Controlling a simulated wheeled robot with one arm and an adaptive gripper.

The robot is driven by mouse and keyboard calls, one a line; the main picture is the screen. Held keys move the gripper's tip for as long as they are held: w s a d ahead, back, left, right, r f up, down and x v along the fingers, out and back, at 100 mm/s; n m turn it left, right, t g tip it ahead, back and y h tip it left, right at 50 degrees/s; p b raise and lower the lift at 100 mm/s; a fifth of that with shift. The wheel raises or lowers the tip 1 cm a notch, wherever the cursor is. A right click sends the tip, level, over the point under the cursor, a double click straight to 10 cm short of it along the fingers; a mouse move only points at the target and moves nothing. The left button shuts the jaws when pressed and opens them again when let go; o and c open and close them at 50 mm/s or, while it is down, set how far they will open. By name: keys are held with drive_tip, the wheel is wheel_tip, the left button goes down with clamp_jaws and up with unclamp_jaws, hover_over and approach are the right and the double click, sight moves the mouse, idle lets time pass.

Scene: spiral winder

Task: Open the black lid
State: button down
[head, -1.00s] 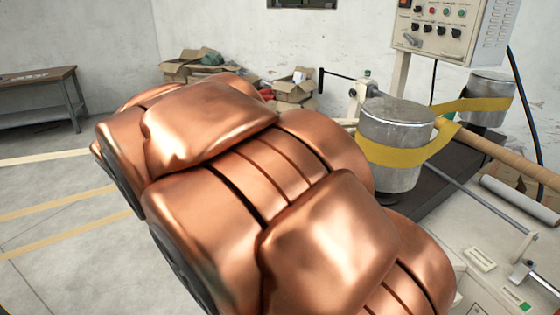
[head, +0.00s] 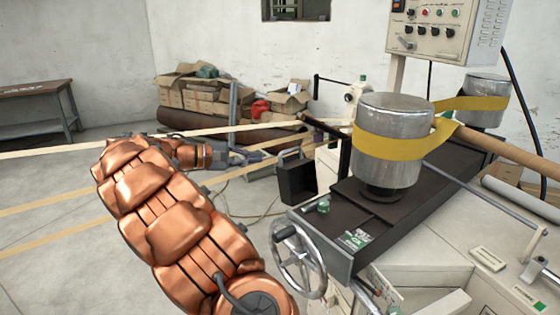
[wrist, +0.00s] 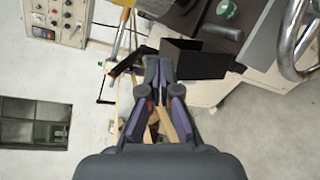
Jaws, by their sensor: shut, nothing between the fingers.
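A black box-like part (head: 298,180) stands at the left side of the machine, below the pale roller bar. It also shows in the wrist view (wrist: 195,60), right of my fingertips. A dark slanted panel (head: 344,146) is just above and right of it; I cannot tell which of these is the black lid. My gripper (head: 257,157) is left of the black box in the head view, with its fingers pointing right. In the wrist view my gripper (wrist: 160,62) has its fingertips together and holds nothing. Contact with the black part cannot be seen.
A handwheel (head: 299,260) and a dark machine bed (head: 390,215) with a metal cylinder (head: 393,140) wrapped in yellow band lie to the right. A control panel (head: 440,28) hangs above. Cardboard boxes (head: 205,92) are stacked behind.

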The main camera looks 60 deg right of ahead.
sight(285, 152)
drive_tip(key=w+d+f+g+h+b, duration=0.1)
drive_tip(key=w+d+f+h+b, duration=0.25)
drive_tip(key=w+d+f, duration=0.55)
drive_tip(key=s+d+r, duration=0.4)
drive_tip(key=s+d, duration=0.1)
drive_tip(key=s, duration=0.2)
drive_tip(key=shift+s+d+p, duration=0.4)
idle(0.6)
drive_tip(key=shift+s+a+r+m+b, duration=0.15)
drive_tip(key=shift+s+m+b, duration=0.2)
drive_tip(key=shift+b, duration=0.55)
drive_tip(key=shift+s+a+r+m+y+b, duration=0.25)
drive_tip(key=shift+s+r+m+b, duration=0.35)
drive_tip(key=shift+s+b, duration=0.35)
drive_tip(key=shift+s+a+r+m, duration=0.15)
drive_tip(key=shift+s+r+m, duration=0.1)
drive_tip(key=shift+r, duration=0.05)
drive_tip(key=shift+w, duration=0.1)
